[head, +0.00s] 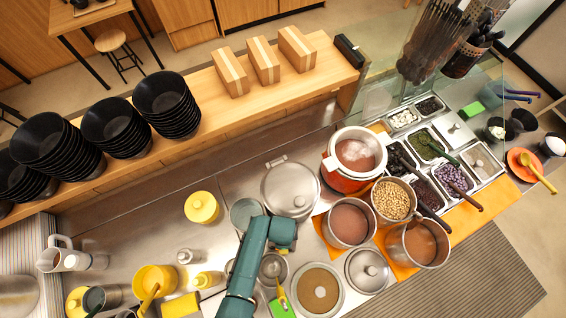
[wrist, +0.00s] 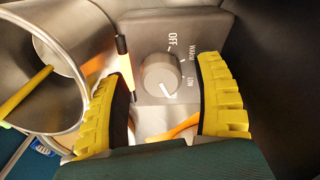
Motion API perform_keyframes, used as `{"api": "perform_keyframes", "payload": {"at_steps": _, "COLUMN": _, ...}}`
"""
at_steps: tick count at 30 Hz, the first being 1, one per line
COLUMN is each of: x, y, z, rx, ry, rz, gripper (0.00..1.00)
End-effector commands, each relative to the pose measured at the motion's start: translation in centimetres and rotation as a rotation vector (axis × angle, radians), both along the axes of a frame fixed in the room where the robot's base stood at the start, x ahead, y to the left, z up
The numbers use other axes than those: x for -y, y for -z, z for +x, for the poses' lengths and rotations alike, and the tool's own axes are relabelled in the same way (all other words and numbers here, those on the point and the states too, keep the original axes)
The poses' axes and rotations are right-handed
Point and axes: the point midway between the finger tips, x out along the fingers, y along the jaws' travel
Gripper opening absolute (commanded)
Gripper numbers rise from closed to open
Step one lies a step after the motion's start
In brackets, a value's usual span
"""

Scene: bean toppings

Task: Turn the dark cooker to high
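In the wrist view a dark grey control panel (wrist: 205,32) carries a round grey knob (wrist: 158,74). The labels OFF, WARM and LOW show around the knob's upper right side. My gripper (wrist: 164,68) is open, with one yellow ridged finger on each side of the knob and gaps between. In the head view my teal arm hides the gripper and the knob, and I cannot tell there which vessel the panel belongs to.
A steel pot (wrist: 62,75) with a yellow-handled ladle stands close beside my left finger in the wrist view. In the head view, a red cooker (head: 345,183), a pot of beans (head: 393,200) and a lidded steel pot (head: 290,190) crowd the counter near my arm.

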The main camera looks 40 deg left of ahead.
Motion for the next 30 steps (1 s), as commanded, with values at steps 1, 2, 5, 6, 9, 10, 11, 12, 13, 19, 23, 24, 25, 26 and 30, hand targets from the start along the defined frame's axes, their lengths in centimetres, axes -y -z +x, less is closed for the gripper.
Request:
{"api": "perform_keyframes", "payload": {"at_steps": 1, "x": 0.0, "y": 0.0, "z": 0.0, "rx": 0.0, "ry": 0.0, "rz": 0.0, "gripper": 0.68}}
{"api": "perform_keyframes", "payload": {"at_steps": 2, "x": 0.0, "y": 0.0, "z": 0.0, "rx": 0.001, "ry": -0.001, "rz": 0.001, "gripper": 0.68}}
{"api": "perform_keyframes", "payload": {"at_steps": 5, "x": 0.0, "y": -0.1, "z": 0.1, "rx": 0.001, "ry": -0.001, "rz": 0.0, "gripper": 0.68}}
{"api": "perform_keyframes", "payload": {"at_steps": 6, "x": 0.0, "y": -0.1, "z": 0.1, "rx": 0.001, "ry": -0.001, "rz": 0.0, "gripper": 0.68}}
{"api": "perform_keyframes", "payload": {"at_steps": 9, "x": 0.0, "y": -0.6, "z": 0.1, "rx": 0.002, "ry": -0.001, "rz": 0.001, "gripper": 0.68}}
{"api": "perform_keyframes", "payload": {"at_steps": 10, "x": 0.0, "y": -0.9, "z": 0.1, "rx": 0.003, "ry": -0.001, "rz": 0.001, "gripper": 0.68}}
{"api": "perform_keyframes", "payload": {"at_steps": 11, "x": -0.1, "y": -1.4, "z": 0.1, "rx": 0.004, "ry": -0.001, "rz": 0.001, "gripper": 0.68}}
{"api": "perform_keyframes", "payload": {"at_steps": 12, "x": 0.0, "y": -2.1, "z": 0.1, "rx": 0.004, "ry": -0.001, "rz": 0.001, "gripper": 0.68}}
{"api": "perform_keyframes", "payload": {"at_steps": 13, "x": 0.0, "y": -2.8, "z": 0.1, "rx": 0.004, "ry": -0.001, "rz": 0.001, "gripper": 0.68}}
{"api": "perform_keyframes", "payload": {"at_steps": 19, "x": 0.0, "y": -7.9, "z": 0.1, "rx": 0.005, "ry": -0.001, "rz": 0.002, "gripper": 0.68}}
{"api": "perform_keyframes", "payload": {"at_steps": 23, "x": 0.0, "y": -10.5, "z": 0.1, "rx": 0.003, "ry": -0.001, "rz": 0.001, "gripper": 0.68}}
{"api": "perform_keyframes", "payload": {"at_steps": 24, "x": 0.0, "y": -11.0, "z": 0.0, "rx": 0.001, "ry": -0.001, "rz": 0.0, "gripper": 0.68}}
{"api": "perform_keyframes", "payload": {"at_steps": 25, "x": 0.0, "y": -11.3, "z": 0.1, "rx": 0.002, "ry": -0.001, "rz": 0.001, "gripper": 0.68}}
{"api": "perform_keyframes", "payload": {"at_steps": 26, "x": 0.0, "y": -11.6, "z": 0.1, "rx": 0.002, "ry": -0.001, "rz": 0.001, "gripper": 0.68}}
{"api": "perform_keyframes", "payload": {"at_steps": 30, "x": 0.0, "y": -12.1, "z": 0.0, "rx": -0.001, "ry": -0.001, "rz": -0.001, "gripper": 0.68}}
